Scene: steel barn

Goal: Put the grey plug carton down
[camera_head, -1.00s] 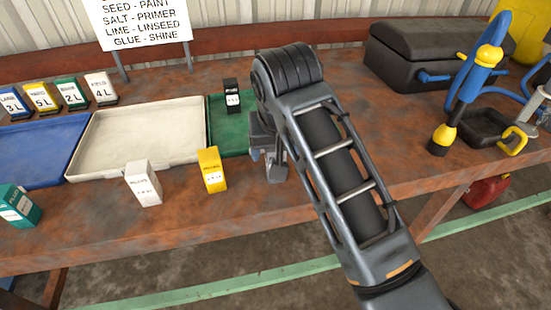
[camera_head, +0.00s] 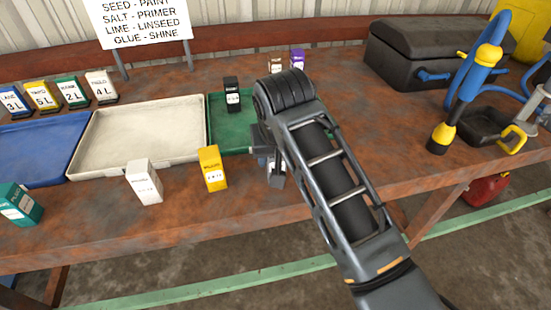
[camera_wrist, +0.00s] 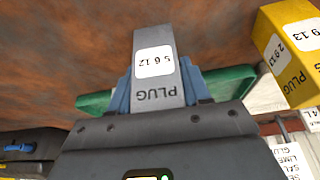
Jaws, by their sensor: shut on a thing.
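The grey plug carton (camera_wrist: 158,45) is between the blue-padded fingers of my gripper (camera_wrist: 158,92) in the wrist view. Its label reads "PLUG" and "5 6 12", upside down in that view. My gripper is shut on it. In the head view my gripper (camera_head: 272,168) is over the front part of the rusty bench (camera_head: 330,180), right of a yellow carton (camera_head: 212,169) and in front of the green tray (camera_head: 235,148). My arm and gripper largely hide the grey carton there. I cannot tell whether it touches the bench.
A white carton (camera_head: 144,182) and a teal carton (camera_head: 20,204) stand to the left. A black carton (camera_head: 232,94) is by the green tray. White (camera_head: 100,165) and blue (camera_head: 30,178) trays lie further left. A dark toolbox (camera_head: 420,60) is at the back right. Bare bench lies right of my arm.

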